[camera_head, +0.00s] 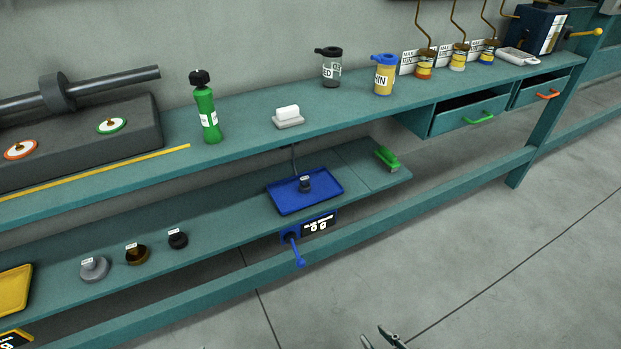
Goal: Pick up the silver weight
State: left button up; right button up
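The silver weight (95,269) stands upright on the lower shelf at the left, with a small white label on top. A brown weight (136,255) and a black weight (178,240) stand to its right in a row. My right gripper (383,341) shows only by its fingertips at the bottom edge, over the floor. The tips are apart with nothing seen between them. It is far right of the silver weight and touches nothing visible. My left gripper is not in view.
A yellow tray (14,288) lies left of the silver weight. The upper shelf (250,135) overhangs behind. A front rail (215,283) runs below.

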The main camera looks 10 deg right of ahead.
aim_at(305, 185)
jog(key=i+l+u, duration=0.1)
jog(key=l, duration=0.35)
jog(key=i+l+u, duration=0.1)
jog(key=l, duration=0.4)
jog(key=i+l+u, duration=0.1)
jog(key=i+l, duration=0.15)
jog(key=l, duration=0.25)
jog(key=i+l+u, duration=0.1)
jog(key=l, duration=0.35)
jog(key=i+l+u, duration=0.1)
jog(key=l, duration=0.4)
jog(key=i+l+u, duration=0.1)
jog(key=l, duration=0.45)
